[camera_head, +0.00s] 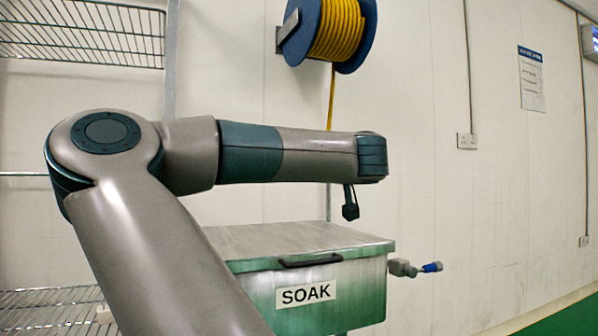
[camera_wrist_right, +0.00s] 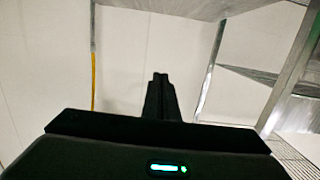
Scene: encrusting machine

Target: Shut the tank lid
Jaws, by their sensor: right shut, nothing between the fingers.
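The tank (camera_head: 330,305) is a metal box with a SOAK label, seen in the head view below my arm. Its lid (camera_head: 290,239) lies flat across the top, with no gap that I can see along the front edge. A dark handle (camera_head: 310,261) is at the front. My right gripper (camera_head: 350,211) hangs down from the wrist, apart from and above the far part of the lid. In the right wrist view it (camera_wrist_right: 160,78) is shut and empty. My left gripper is out of view.
A yellow hose reel (camera_head: 338,32) hangs on the wall behind. Wire shelves (camera_head: 80,35) stand at left, partly behind my arm. A fitting with a blue tip (camera_head: 415,268) sticks out from the tank's right side.

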